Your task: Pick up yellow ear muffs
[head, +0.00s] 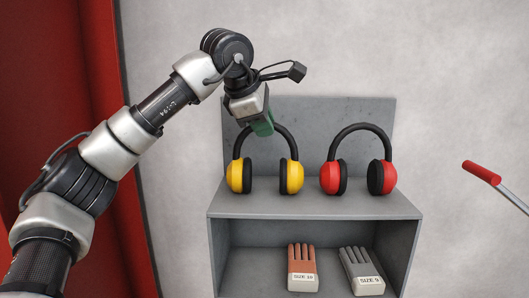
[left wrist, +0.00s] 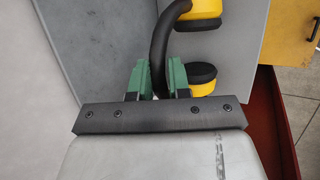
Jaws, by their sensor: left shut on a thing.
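The yellow ear muffs (head: 292,177) stand on the top shelf of a grey rack, left of the red ear muffs (head: 330,178). They have yellow cups with black pads and a black headband. My left gripper (head: 263,126) comes down from above at the top of the headband; its green fingers show beside the band. In the left wrist view the green fingers (left wrist: 160,82) are closed on the black headband (left wrist: 161,42), with the yellow cups (left wrist: 203,80) beyond. The cups appear to rest on the shelf, though contact is hard to tell. My right gripper is not in view.
The grey rack (head: 315,205) has a back panel close behind the ear muffs. Its lower shelf holds orange gloves (head: 302,260) and grey gloves (head: 360,265). A red-handled tool (head: 482,172) is at the right. A red panel (head: 60,80) stands at the left.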

